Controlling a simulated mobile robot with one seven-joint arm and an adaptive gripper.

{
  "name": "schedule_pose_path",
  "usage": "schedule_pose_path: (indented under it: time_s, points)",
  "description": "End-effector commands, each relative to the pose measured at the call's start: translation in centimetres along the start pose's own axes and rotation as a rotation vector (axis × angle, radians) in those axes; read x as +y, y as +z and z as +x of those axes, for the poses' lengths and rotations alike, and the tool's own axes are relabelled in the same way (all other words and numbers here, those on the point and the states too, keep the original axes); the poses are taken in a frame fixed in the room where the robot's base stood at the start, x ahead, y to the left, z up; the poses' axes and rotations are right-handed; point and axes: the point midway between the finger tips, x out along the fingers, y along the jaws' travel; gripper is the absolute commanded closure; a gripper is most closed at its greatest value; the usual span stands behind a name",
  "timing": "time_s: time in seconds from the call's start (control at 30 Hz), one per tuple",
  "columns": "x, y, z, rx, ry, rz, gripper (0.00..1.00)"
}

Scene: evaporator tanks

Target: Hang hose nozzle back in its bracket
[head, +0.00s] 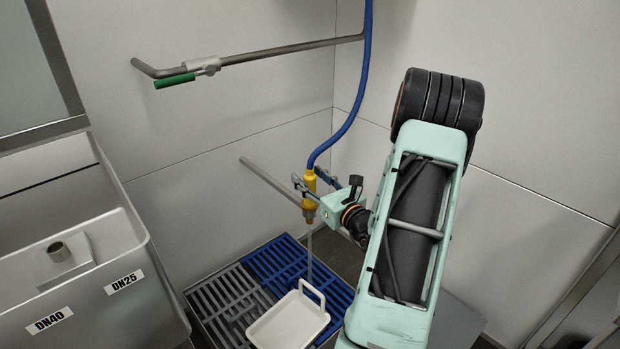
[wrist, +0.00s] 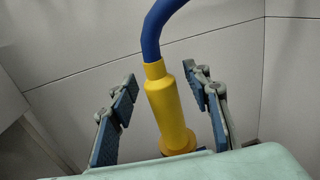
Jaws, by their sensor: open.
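The hose nozzle (head: 309,188) is a yellow, roughly upright cylinder on the end of a blue hose (head: 352,112) that comes down from above. It has a brownish lower end. In the wrist view the nozzle (wrist: 168,108) stands between the two blue-padded fingers of my gripper (wrist: 159,76), with a visible gap on each side. My gripper (head: 312,181) is open around the nozzle, reaching in from the right. A grey rail (head: 268,178) runs from the wall towards the nozzle's lower end. I cannot tell which part is the bracket, or whether the nozzle touches the rail.
A bent pipe with a green-handled valve (head: 175,81) crosses the wall above. Below are a floor grating (head: 218,300), blue and grey, and a white tray with a handle (head: 285,325). A labelled tank (head: 140,290) stands at left. Wall panels close off the back.

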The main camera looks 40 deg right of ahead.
Motion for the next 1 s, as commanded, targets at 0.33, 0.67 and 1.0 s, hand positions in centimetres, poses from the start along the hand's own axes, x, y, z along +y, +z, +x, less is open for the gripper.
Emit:
schedule_pose_path:
  time_s: [0.33, 0.67, 1.0]
  points:
    - [-0.1, -0.1, -3.6, 0.003, -0.004, 0.002, 0.56]
    - [-0.1, 0.0, -10.2, 0.001, -0.003, 0.001, 0.56]
    - [0.0, 0.0, -12.1, -0.001, 0.000, 0.000, 0.56]
